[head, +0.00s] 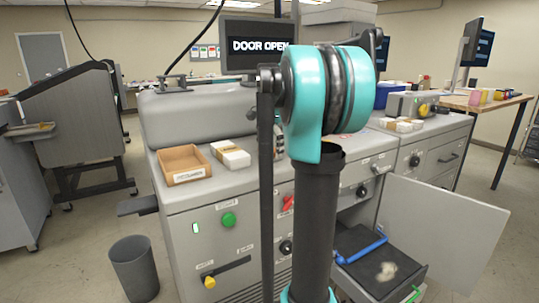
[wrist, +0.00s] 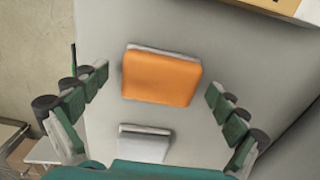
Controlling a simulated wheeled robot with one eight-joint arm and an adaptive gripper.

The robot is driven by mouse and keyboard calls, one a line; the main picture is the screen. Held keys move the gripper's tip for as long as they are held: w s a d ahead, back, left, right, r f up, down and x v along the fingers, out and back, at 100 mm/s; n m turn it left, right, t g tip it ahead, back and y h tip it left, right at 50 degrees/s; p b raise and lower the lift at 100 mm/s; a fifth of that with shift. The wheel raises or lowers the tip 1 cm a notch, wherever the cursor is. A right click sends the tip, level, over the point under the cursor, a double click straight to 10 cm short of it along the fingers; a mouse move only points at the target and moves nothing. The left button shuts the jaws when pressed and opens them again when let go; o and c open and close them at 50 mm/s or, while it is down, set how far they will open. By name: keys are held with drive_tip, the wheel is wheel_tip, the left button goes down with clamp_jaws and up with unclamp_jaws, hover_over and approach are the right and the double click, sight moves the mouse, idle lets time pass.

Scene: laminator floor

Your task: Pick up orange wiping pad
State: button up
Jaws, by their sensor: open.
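The orange wiping pad (wrist: 161,77) shows in the wrist view, lying on a light grey surface. It has an orange face and a pale grey edge along its far side. My gripper (wrist: 158,82) is open, with one green finger to the left of the pad and one to the right. There is a gap between each finger and the pad, and nothing is held. In the head view I cannot make out the pad or the gripper; my arm stands in front of the machine there.
A grey machine (head: 235,195) carries a wooden tray (head: 183,177) and white boxes (head: 231,155) on top. Its lower door (head: 445,235) hangs open beside a pulled-out drawer (head: 350,240). A bin (head: 134,270) stands on the floor at left. A pale bracket (wrist: 144,142) lies near the pad.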

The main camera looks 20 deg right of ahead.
sight(270, 149)
drive_tip(key=c, duration=1.4)
drive_tip(key=shift+r, duration=0.1)
wheel_tip(270, 149, up, 20)
drive_tip(key=shift+f, duration=0.1)
drive_tip(key=o, duration=0.6)
drive_tip(key=c, duration=0.3)
drive_tip(key=shift+d, duration=0.15)
drive_tip(key=shift+c, duration=0.2)
